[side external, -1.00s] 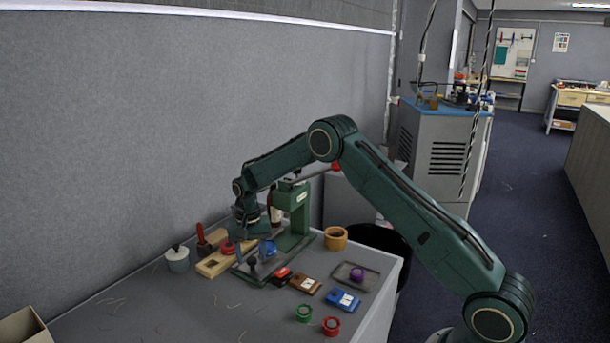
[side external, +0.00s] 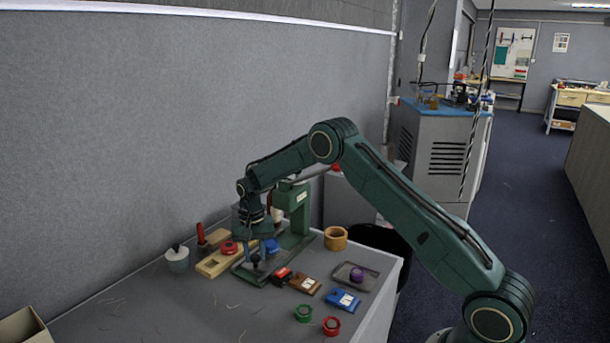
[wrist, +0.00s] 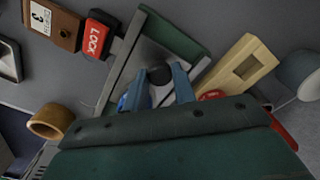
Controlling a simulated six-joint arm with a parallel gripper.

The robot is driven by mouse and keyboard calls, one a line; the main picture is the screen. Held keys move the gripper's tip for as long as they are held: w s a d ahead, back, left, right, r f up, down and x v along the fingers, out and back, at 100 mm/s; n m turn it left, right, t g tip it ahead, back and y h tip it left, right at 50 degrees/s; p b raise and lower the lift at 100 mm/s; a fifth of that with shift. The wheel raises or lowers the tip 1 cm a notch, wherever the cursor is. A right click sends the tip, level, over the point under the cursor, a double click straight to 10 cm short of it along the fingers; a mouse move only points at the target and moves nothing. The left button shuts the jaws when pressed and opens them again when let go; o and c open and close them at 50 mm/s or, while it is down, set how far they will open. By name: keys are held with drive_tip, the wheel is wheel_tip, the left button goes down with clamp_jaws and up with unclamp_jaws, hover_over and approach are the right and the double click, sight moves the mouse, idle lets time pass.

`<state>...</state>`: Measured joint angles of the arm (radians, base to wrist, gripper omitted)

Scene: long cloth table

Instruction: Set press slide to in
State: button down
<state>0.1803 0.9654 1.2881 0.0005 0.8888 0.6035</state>
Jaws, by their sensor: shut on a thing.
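The green press (side external: 297,205) stands on the table, its flat base running toward the front left. The press slide (wrist: 138,82) is a grey plate between green rails, with an upright dark knob (wrist: 160,74) near its outer end. My gripper (wrist: 161,86) is shut on that knob, one blue finger on each side.
A red LOCK block (wrist: 97,37) and a brown numbered block (wrist: 55,25) lie close beside the base. A wooden block (side external: 213,266) with a red ring (side external: 229,247) is on the other side. A tan ring (side external: 335,239) stands right of the press. The front left table is clear.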

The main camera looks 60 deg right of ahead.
sight(267, 246)
drive_tip(key=d, duration=0.5)
drive_tip(key=shift+d, duration=0.3)
drive_tip(key=c, duration=1.1)
unclamp_jaws()
drive_tip(key=shift+c, duration=0.2)
drive_tip(key=shift+r, duration=0.2)
wheel_tip(267, 246, up, 14)
drive_tip(key=shift+f, duration=0.25)
